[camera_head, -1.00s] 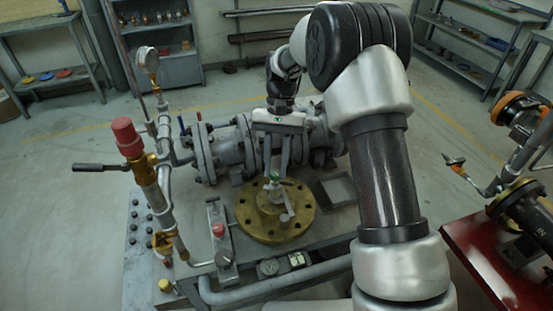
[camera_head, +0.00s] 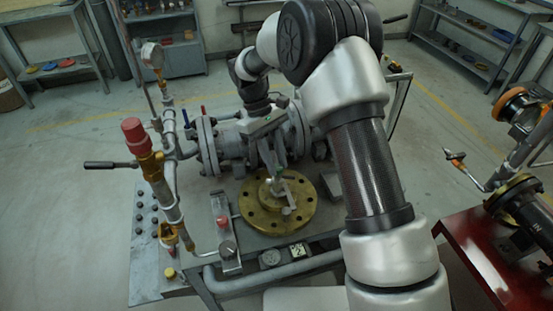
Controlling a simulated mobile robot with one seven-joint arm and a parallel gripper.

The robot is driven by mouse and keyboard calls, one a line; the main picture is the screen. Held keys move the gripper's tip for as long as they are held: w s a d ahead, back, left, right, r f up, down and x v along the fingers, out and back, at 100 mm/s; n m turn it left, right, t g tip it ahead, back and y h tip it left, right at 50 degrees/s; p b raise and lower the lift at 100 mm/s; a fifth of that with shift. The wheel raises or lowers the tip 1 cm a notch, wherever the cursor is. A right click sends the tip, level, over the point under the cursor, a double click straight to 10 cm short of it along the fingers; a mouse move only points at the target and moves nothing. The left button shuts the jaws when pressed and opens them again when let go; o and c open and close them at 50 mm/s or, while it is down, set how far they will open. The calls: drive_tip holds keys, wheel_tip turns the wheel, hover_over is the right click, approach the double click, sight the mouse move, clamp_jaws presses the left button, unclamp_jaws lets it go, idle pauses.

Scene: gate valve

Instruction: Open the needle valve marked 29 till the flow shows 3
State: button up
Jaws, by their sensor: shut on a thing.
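A small valve (camera_head: 290,210) with a pale grey lever-like part stands upright on a round brass flange (camera_head: 252,215) on the bench. My gripper (camera_head: 275,177) reaches down over the flange from behind. Its fingers are shut on the top of the small valve, and they hide most of the gripped handle. A mark 29 is not readable on it. A round dial (camera_head: 270,258) and a square-faced instrument (camera_head: 300,250) sit at the bench's front edge. Their readings are too small to tell.
A pipe stand with a red cap (camera_head: 132,130) and a black lever (camera_head: 108,165) rises at the left. Large grey flanged pipework (camera_head: 208,145) lies behind the flange. A block with a red knob (camera_head: 222,220) stands left of it. A red table (camera_head: 500,265) is at right.

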drive_tip(key=n, duration=0.2)
drive_tip(key=n+t+h, duration=0.1)
drive_tip(key=shift+s+a+n, duration=0.15)
drive_tip(key=shift+s+n, duration=0.05)
drive_tip(key=shift+n, duration=0.2)
drive_tip(key=shift+s+n+t, duration=0.1)
drive_tip(key=shift+n+t, duration=0.5)
drive_tip(key=shift+n, duration=1)
drive_tip(key=shift+f, duration=0.1)
drive_tip(key=shift+h, duration=0.3)
drive_tip(key=o, duration=1.1)
drive_tip(key=shift+c, duration=0.2)
drive_tip(key=v, duration=1.7)
drive_tip(key=shift+r, duration=0.3)
